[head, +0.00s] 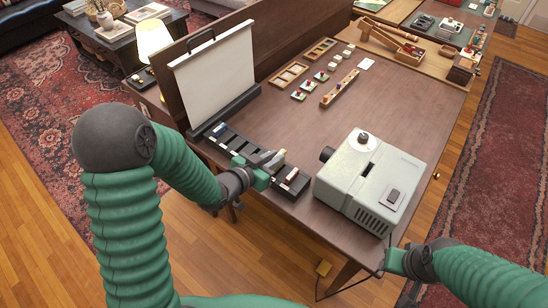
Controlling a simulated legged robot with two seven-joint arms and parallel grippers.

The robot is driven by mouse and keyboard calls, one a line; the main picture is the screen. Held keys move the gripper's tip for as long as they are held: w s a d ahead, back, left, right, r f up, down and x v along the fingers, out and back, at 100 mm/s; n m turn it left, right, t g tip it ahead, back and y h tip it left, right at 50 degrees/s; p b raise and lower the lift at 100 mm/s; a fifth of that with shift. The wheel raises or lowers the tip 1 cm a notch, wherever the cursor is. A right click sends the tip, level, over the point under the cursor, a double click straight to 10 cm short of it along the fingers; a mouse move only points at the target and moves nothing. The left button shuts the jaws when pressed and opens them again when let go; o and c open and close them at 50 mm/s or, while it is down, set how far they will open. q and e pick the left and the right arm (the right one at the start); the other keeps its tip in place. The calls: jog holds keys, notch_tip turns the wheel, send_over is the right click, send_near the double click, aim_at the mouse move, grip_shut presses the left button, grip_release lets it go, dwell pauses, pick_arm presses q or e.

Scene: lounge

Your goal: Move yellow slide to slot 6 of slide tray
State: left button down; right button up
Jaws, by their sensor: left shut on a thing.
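The black slide tray (236,143) lies along the near left edge of the wooden table, with a row of slots. A blue-and-white slide (220,129) sits at its far left end and a red-and-white slide (291,176) near its right end. My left gripper (270,162) is over the right half of the tray, shut on a small pale yellowish piece, which looks like the yellow slide (267,156). The gripper hides the slots beneath it, so I cannot tell whether the slide touches the tray. My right gripper (387,262) is low at the bottom right, off the table; its jaws are unclear.
A grey projector (370,181) stands right of the tray. A white screen (216,75) stands behind it. Wooden trays (289,75), small coloured slides (307,87) and a wooden rack (340,87) lie farther back. The table's middle is clear.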

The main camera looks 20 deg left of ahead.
pick_arm(q)
jog(key=shift+s+f, duration=0.1)
jog(key=shift+f, duration=0.1)
dwell(0.5)
jog(key=shift+f+b, duration=2)
jog(key=shift+f, duration=0.25)
jog(key=c, duration=1.3)
grip_release()
jog(key=p+v, duration=0.2)
jog(key=v, duration=0.4)
jog(key=shift+p, duration=0.4)
jog(key=shift+r, duration=0.1)
